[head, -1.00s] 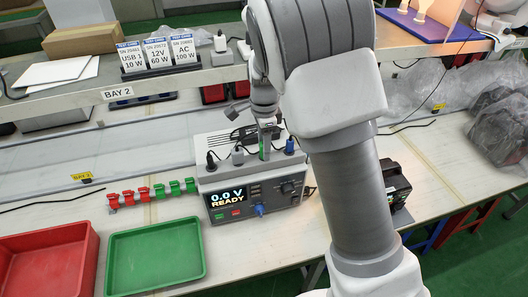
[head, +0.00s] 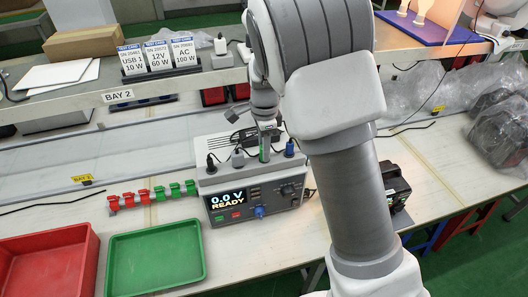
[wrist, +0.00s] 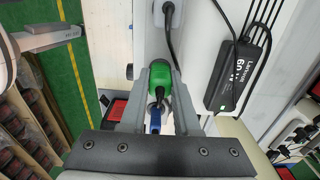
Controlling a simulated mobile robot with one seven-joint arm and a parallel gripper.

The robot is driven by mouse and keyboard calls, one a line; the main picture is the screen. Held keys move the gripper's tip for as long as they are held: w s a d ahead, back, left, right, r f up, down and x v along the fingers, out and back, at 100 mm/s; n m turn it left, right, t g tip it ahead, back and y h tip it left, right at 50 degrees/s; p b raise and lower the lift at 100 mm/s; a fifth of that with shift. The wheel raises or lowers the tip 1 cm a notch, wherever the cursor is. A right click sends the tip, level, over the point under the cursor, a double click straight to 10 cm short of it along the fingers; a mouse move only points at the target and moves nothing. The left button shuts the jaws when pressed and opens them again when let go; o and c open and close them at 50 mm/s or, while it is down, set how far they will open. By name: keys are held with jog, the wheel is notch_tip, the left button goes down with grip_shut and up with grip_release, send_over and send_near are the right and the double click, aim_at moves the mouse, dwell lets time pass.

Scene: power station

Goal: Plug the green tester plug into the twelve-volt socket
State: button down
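The green tester plug (head: 264,154) stands upright in a row of plugs along the top of the grey tester box (head: 205,180). My gripper (head: 265,136) points down at it from above. In the wrist view the green plug (wrist: 162,82) lies between the two fingers of my gripper (wrist: 161,78), which are close to it on both sides. I cannot tell whether they press on it. The tester display (head: 227,198) reads 0.0 V READY. Which socket is the twelve-volt one cannot be read.
A black plug (head: 210,163), a grey plug (head: 238,158) and a blue plug (head: 289,149) stand beside the green one. A black power adapter (wrist: 238,75) lies on the tester. A red tray (head: 45,268) and a green tray (head: 155,256) are at front left. A shelf with test cards hangs above.

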jog(key=shift+r+p, duration=2.5)
jog(key=shift+r, duration=0.5)
